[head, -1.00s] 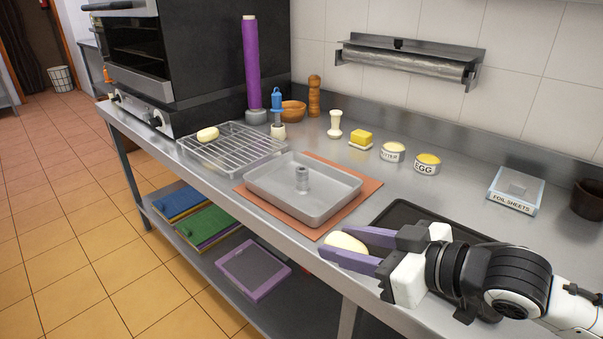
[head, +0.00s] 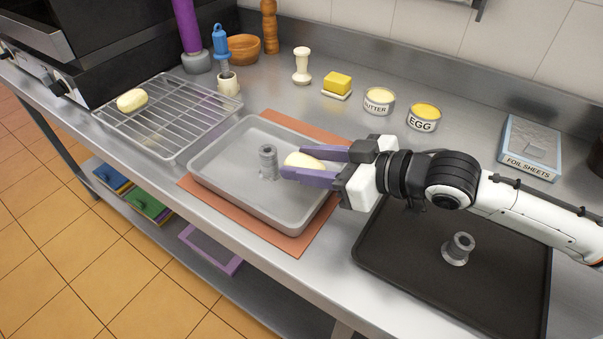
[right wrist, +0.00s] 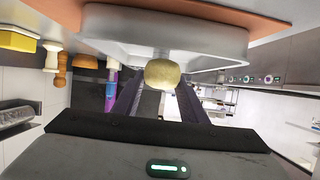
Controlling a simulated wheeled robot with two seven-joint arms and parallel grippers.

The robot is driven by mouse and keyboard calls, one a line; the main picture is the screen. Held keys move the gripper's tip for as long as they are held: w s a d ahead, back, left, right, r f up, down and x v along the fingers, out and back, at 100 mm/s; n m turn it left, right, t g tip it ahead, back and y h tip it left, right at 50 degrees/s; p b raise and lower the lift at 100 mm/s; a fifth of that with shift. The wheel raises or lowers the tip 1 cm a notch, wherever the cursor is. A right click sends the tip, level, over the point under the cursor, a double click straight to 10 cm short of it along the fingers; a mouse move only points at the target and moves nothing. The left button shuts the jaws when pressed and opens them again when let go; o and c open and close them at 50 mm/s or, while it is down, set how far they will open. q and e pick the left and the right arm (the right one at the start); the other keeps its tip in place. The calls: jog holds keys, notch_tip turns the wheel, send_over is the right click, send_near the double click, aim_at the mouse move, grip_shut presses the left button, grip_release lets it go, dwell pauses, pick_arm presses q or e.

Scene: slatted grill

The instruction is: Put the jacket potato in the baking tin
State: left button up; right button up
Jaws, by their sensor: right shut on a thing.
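A pale yellow potato (head: 303,161) is held between the purple fingers of my right gripper (head: 312,165), which is shut on it. In the head view they are over the right part of the grey baking tin (head: 212,177). The right wrist view shows the potato (right wrist: 162,72) at the fingertips, with the tin's wall (right wrist: 120,45) close by. I cannot tell whether the potato touches the tin. A second pale potato-like piece (head: 132,100) lies on the slatted wire grill (head: 165,140) at the left. My left gripper is not in view.
A metal cylinder (head: 268,162) stands inside the tin, left of the potato. The tin rests on an orange mat (head: 310,235). A black tray (head: 400,275) with another metal cylinder (head: 458,248) lies right. Butter and egg tubs (head: 423,117) stand behind.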

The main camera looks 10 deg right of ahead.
notch_tip(320, 180, down, 4)
jog(key=shift+f, duration=0.1)
jog(key=shift+w, duration=0.1)
jog(key=o, duration=1.1)
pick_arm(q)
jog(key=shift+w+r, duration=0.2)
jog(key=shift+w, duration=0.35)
pick_arm(e)
jog(key=shift+s+d, duration=0.2)
jog(key=shift+d, duration=0.05)
jog(key=b+v, duration=0.1)
jog(key=v, duration=0.8)
jog(key=shift+s+d, duration=0.2)
jog(key=shift+d, duration=0.05)
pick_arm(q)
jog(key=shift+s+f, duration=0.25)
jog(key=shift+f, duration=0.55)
pick_arm(e)
jog(key=shift+s+d+r, duration=0.4)
jog(key=shift+s+r, duration=0.2)
jog(key=shift+r, duration=0.05)
